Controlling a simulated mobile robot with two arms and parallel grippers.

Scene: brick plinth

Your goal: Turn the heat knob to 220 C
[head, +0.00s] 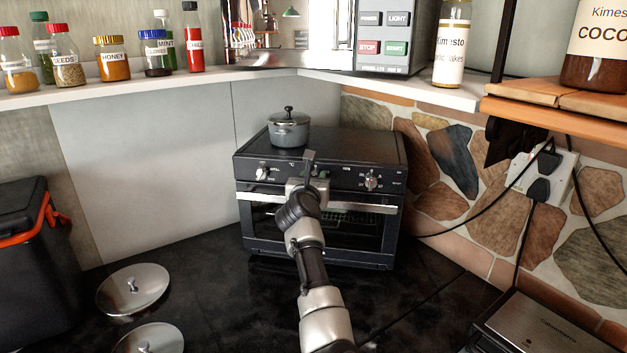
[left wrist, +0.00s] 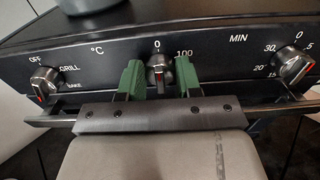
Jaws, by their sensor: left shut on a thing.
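The black oven (head: 318,226) stands on the dark counter, with a row of knobs on its front panel. In the left wrist view the heat knob (left wrist: 158,66) is the middle one, under the °C mark, with 0 above it and 100 to its upper right. I cannot make out its exact setting. My left gripper (head: 308,168) is at the panel, and its green fingers (left wrist: 158,80) are shut on the heat knob, one on each side. In the head view the gripper hides most of this knob. My right gripper is not in view.
The function knob (left wrist: 44,82) is to the left and the minute timer knob (left wrist: 292,65) to the right. A grey pot (head: 289,130) sits on the oven. The oven door handle (head: 352,208) runs below the panel. Metal lids (head: 133,288) lie on the counter at left.

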